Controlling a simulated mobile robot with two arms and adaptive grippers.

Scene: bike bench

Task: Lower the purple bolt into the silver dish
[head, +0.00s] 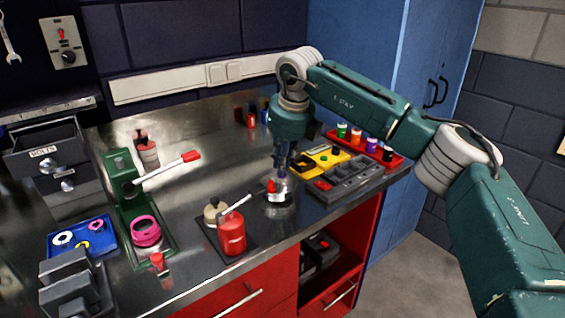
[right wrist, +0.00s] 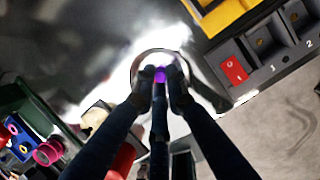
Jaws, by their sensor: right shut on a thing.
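My right gripper (head: 281,170) points straight down over the silver dish (head: 281,210), near the bench's front edge. In the right wrist view the fingers (right wrist: 160,82) are closed on the purple bolt (right wrist: 160,74), whose small bright purple end shows between the fingertips. The rim of the silver dish (right wrist: 138,62) curves around the fingertips there, so the bolt is over or inside the dish. The exact height is hard to tell. The bolt cannot be made out in the head view. My left gripper is not in view.
A grey tray with compartments (head: 352,183) stands close right of the dish, with a yellow case (head: 320,161) behind it. A red can (head: 231,235) with a lever stands close left. A red rack of coloured pots (head: 366,146) is at the back right. Bare bench lies behind.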

